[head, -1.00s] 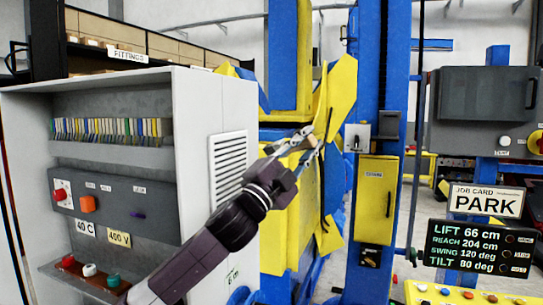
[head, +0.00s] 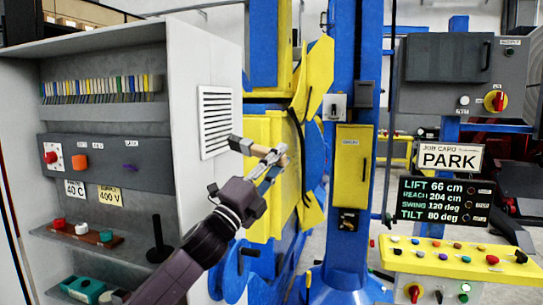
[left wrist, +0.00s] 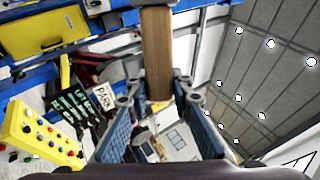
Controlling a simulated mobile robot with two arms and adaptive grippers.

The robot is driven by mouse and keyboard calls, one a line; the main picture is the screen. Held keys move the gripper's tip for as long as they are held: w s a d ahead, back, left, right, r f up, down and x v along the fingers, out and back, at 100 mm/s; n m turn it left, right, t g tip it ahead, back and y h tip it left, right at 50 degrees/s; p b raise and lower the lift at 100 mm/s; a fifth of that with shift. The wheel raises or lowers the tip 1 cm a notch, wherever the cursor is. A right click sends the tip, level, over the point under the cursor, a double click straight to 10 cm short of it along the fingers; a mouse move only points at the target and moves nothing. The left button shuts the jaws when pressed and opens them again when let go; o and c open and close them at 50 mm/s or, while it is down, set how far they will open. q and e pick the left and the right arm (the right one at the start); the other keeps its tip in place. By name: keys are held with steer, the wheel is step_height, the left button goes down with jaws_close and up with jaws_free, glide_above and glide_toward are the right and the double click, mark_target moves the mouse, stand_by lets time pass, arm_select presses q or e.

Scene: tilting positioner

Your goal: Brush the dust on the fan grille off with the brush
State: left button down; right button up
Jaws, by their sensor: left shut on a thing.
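The fan grille (head: 216,121) is a white slatted panel on the right side wall of the grey cabinet. I cannot make out dust on it. My left gripper (head: 271,160) is shut on the brush (head: 242,145), to the right of and below the grille. The brush points left, its end close to the cabinet wall near the grille's lower right corner; I cannot tell whether it touches. In the left wrist view the brush's wooden handle (left wrist: 157,50) sits between the fingertips of my left gripper (left wrist: 159,92). My right gripper is not in view.
The open cabinet (head: 205,40) holds switches and a shelf with loose parts. The blue and yellow positioner (head: 345,120) stands close behind my left gripper. A yellow button console (head: 455,258) and a display reading TILT 80 deg (head: 440,203) are at the right.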

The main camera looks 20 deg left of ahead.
mark_target(260, 155)
arm_select(q)
steer(key=a, duration=0.3)
steer(key=shift+r, duration=0.1)
steer(key=shift+a, duration=1.05)
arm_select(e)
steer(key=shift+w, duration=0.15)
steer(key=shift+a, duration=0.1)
